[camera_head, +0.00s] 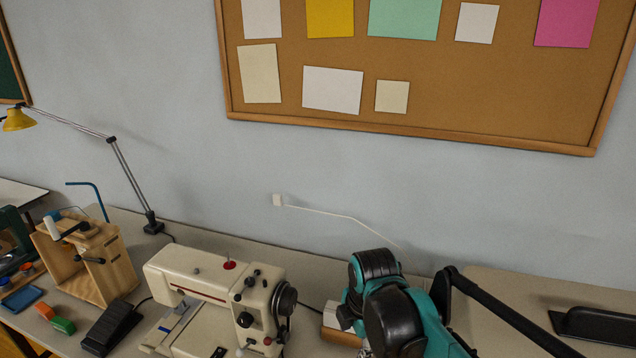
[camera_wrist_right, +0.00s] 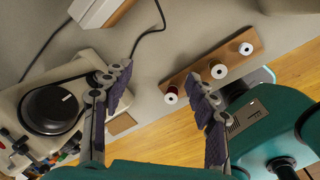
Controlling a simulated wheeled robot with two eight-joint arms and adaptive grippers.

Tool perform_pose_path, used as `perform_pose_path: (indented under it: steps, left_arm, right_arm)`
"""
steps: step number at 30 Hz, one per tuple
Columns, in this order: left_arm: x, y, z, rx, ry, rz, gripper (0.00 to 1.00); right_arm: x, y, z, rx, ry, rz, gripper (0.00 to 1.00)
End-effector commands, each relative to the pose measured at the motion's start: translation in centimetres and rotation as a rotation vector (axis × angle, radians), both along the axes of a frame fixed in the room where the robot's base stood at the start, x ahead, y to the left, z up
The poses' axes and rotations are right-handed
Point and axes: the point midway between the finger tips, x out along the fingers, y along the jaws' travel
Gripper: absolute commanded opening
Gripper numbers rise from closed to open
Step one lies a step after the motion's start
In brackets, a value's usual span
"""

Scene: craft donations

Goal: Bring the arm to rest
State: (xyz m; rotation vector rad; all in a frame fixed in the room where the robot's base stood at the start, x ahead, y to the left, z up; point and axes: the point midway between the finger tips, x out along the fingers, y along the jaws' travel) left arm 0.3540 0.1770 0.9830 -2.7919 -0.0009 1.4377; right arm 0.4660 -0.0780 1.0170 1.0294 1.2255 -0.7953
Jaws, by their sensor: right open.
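My right arm (camera_head: 390,310), teal and black, rises at the bottom centre-right of the head view, just right of the sewing machine. Its gripper is hidden there. In the right wrist view my right gripper (camera_wrist_right: 158,76) is open, its two dark-padded fingers wide apart with nothing between them but bare table. The cream sewing machine (camera_head: 210,285) stands left of the arm. In the wrist view its black handwheel side (camera_wrist_right: 50,108) lies close to the left finger. My left gripper is in neither view.
A wooden rack (camera_wrist_right: 195,65) with thread spools (camera_wrist_right: 219,71) lies near the right finger. A black cable (camera_wrist_right: 150,30) crosses the table. A foot pedal (camera_head: 112,326), wooden box frame (camera_head: 115,270) and lamp (camera_head: 128,175) stand left. A black-handled object (camera_head: 595,326) lies right.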

Motion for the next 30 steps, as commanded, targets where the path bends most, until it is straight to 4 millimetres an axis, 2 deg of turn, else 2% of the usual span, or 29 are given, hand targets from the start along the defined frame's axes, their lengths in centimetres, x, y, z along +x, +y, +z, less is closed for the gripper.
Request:
perform_pose_path:
  steps: [5, 9, 15, 18, 21, 30]
  left_arm:
    - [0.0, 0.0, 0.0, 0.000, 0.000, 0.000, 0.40]
    - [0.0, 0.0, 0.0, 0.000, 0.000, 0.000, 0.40]
    - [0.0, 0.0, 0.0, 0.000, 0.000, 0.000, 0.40]
    - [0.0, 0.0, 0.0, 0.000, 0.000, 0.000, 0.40]
    - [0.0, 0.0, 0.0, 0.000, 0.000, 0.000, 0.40]
    - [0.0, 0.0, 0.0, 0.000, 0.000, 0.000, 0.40]
  right_arm:
    - [-3.7, -3.8, 0.1, 0.142, -0.093, -0.533, 0.58]
    - [-6.7, -6.4, -0.6, 0.314, -0.167, -1.000, 0.58]
    - [-9.9, -9.1, -2.4, 0.576, -0.229, -1.531, 0.58]
    - [-10.7, -9.7, -3.0, 0.668, -0.239, -1.687, 0.58]
    - [-11.1, -10.1, -3.4, 0.722, -0.242, -1.772, 0.58]
    - [-11.2, -10.2, -3.4, 0.740, -0.242, -1.801, 0.58]
